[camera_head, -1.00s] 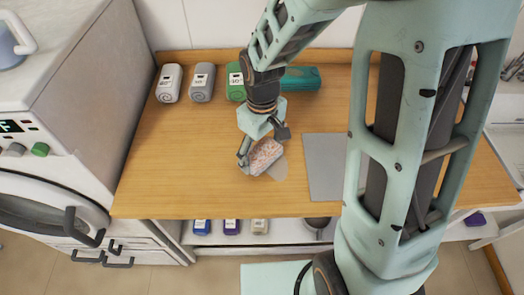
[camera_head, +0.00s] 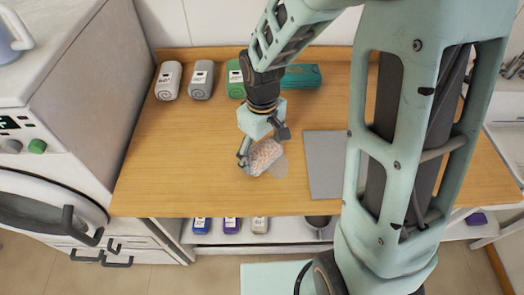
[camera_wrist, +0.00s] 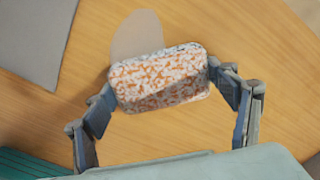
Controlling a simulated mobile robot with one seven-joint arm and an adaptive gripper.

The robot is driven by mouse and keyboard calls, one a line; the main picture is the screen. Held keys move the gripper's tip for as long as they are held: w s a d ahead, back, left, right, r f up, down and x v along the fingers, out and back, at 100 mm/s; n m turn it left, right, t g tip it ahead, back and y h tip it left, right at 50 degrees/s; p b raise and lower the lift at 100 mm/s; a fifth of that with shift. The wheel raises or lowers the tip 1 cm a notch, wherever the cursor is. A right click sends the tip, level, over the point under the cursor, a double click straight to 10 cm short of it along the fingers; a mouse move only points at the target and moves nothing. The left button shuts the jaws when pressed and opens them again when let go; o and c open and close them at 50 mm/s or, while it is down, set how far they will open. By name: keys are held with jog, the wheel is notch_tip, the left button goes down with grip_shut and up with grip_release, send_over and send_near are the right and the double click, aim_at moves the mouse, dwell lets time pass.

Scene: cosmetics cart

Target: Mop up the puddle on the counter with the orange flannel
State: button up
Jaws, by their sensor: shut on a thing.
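The orange flannel (camera_wrist: 160,78) is a rounded block speckled orange and white. My gripper (camera_wrist: 163,85) is shut on it, with one finger at each end in the wrist view. In the head view the flannel (camera_head: 265,157) is low over the wooden counter, below my gripper (camera_head: 264,148). The puddle (camera_wrist: 137,34) is a pale, smooth patch beside the flannel, partly hidden by it. It also shows in the head view (camera_head: 280,168), at the flannel's lower right. I cannot tell whether the flannel touches the counter.
A grey flat mat (camera_head: 325,165) lies right of the puddle. The left of the counter (camera_head: 165,150) is clear.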

aim_at(284, 160)
jog(key=shift+d+r, duration=0.1)
jog(key=shift+d, duration=1.1)
jog(key=shift+s+d+p, duration=0.1)
jog(key=shift+d+p, duration=0.35)
jog(key=shift+d, duration=1.35)
notch_tip(284, 160, up, 8)
jog(key=p, duration=0.6)
